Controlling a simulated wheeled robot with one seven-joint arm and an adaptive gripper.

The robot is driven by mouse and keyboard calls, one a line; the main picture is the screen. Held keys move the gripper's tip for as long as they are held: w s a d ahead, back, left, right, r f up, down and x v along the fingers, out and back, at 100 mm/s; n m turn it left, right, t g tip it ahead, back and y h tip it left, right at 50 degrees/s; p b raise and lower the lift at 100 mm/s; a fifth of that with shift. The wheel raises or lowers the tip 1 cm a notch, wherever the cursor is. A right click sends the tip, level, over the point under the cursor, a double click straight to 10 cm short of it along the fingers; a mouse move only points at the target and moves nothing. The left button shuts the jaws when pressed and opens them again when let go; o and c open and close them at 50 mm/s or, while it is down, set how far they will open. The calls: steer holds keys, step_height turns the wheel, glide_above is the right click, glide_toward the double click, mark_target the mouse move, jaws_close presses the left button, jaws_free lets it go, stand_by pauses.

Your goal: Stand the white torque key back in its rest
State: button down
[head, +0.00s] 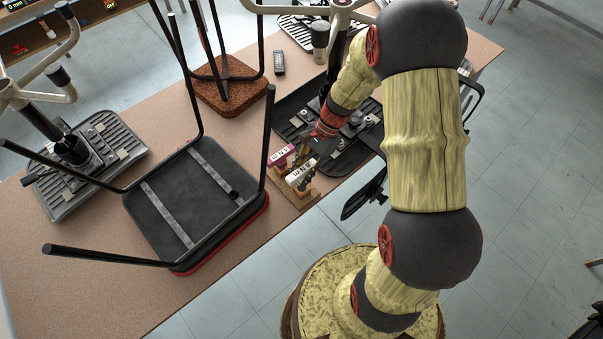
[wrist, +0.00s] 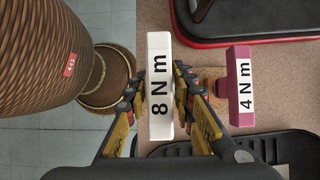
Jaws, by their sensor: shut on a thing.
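The white torque key (wrist: 159,90), marked "8 N m", lies between the fingers of my gripper (wrist: 160,100) in the wrist view, and the gripper is shut on it. In the head view the white key (head: 301,173) shows just in front of a pink key (head: 281,156). The pink key (wrist: 241,87), marked "4 N m", stands to the right of my gripper in the wrist view, apart from it. A small wooden rest (head: 288,192) shows under the keys at the table edge. The white key's lower end is hidden, so I cannot tell whether it touches the rest.
An upturned black chair seat (head: 190,200) with legs in the air lies left of the keys. A black ribbed chair part (head: 290,118) lies behind my gripper. Another ribbed part (head: 85,165) lies at far left. The table's front left (head: 60,275) is clear.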

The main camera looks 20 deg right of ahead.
steer(key=shift+f+b, duration=0.95)
steer(key=shift+f, duration=1)
steer(key=c, duration=1.4)
jaws_free()
steer(key=v, duration=1.2)
